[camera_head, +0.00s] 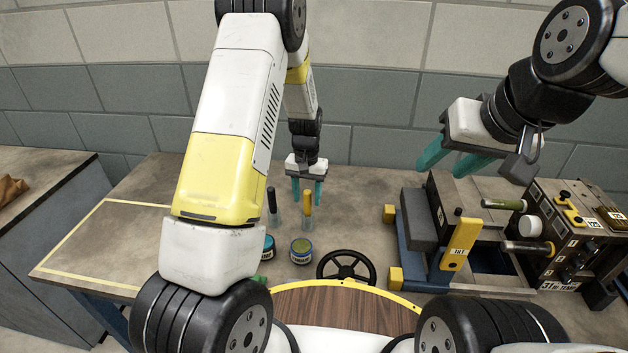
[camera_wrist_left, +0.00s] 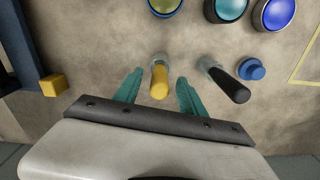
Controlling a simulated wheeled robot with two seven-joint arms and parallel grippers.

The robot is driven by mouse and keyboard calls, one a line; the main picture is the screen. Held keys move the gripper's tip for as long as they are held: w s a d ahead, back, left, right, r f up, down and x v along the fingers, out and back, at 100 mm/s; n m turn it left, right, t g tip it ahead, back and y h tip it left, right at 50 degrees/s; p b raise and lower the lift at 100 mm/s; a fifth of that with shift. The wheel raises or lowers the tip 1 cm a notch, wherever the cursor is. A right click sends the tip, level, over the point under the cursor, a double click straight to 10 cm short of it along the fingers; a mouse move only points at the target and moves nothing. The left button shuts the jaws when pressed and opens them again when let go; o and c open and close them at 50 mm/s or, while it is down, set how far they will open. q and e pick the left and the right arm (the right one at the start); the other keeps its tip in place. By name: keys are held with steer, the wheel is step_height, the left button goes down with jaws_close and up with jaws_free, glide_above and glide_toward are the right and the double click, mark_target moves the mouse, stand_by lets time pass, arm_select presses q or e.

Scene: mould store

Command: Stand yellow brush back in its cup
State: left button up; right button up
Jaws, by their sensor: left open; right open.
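The yellow brush (camera_head: 307,201) stands upright in a clear cup (camera_head: 307,224) on the bench. In the left wrist view the yellow brush (camera_wrist_left: 160,83) shows between the fingers, its lower end at a clear cup (camera_wrist_left: 158,62). My left gripper (camera_head: 307,192) is open above the cup, one finger on each side of the brush handle, with gaps visible in the left wrist view (camera_wrist_left: 158,93). A black brush (camera_head: 272,200) stands in another clear cup beside it. My right gripper (camera_head: 452,160) is open and empty, above the machine at right.
Paint jars (camera_head: 301,250) and a black handwheel (camera_head: 346,266) are in front of the cups. A mould machine (camera_head: 470,235) with a yellow lever fills the right. In the left wrist view a blue cap (camera_wrist_left: 252,69) lies near the black brush. The bench is clear at left.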

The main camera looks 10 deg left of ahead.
arm_select(q)
steer(key=shift+r, duration=3.9)
steer(key=shift+r, duration=0.2)
steer(key=s+a+r+t+h, duration=0.1)
steer(key=s+r, duration=0.4)
steer(key=r, duration=0.3)
steer(key=s+r+t+h, duration=0.1)
steer(key=s+r+t, duration=0.1)
steer(key=s+r, duration=0.45)
steer(key=s+r+t, duration=0.1)
steer(key=s+r, duration=0.3)
steer(key=s, duration=0.3)
steer(key=s+a+r+n+t, duration=0.1)
steer(key=s+r+t, duration=0.1)
steer(key=s+r, duration=0.2)
steer(key=s, duration=0.3)
steer(key=shift+s+a+r, duration=0.15)
steer(key=shift+s+r, duration=0.05)
steer(key=shift+r, duration=0.15)
